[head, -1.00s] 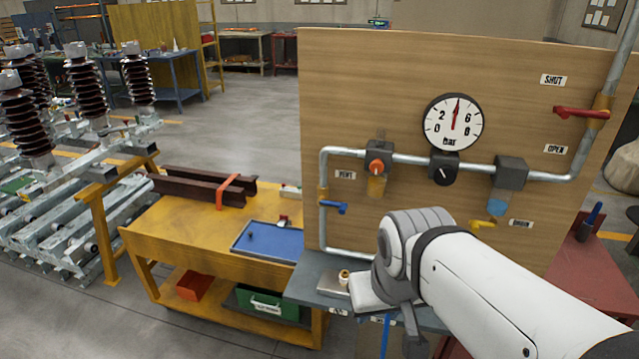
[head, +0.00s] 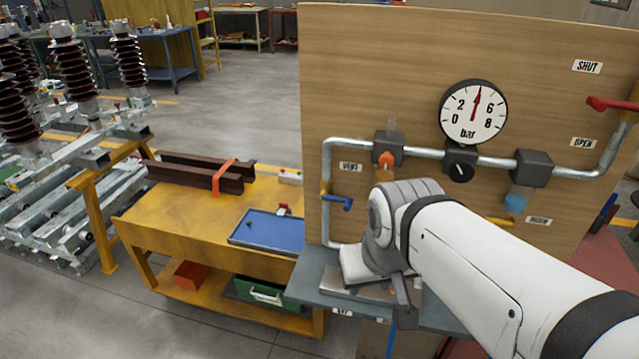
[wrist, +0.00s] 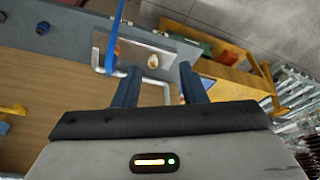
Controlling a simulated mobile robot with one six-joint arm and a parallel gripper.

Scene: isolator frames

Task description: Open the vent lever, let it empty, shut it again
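The vent lever is a small blue handle (head: 338,201) on the thin pipe at the left of the wooden board, under the VENT label (head: 350,167). It sticks out to the right, across the pipe. The round gauge (head: 473,112) has its red needle pointing nearly straight up, between 2 and 6. My gripper (wrist: 160,70) shows in the wrist view with two dark fingers set apart and nothing between them.
A red lever (head: 612,104) sits at the board's right edge, between the SHUT and OPEN labels. An orange knob (head: 386,160) and a black knob (head: 460,171) are on the pipe. A grey shelf (head: 316,284) is below. A yellow cart (head: 190,221) with a blue tray stands left.

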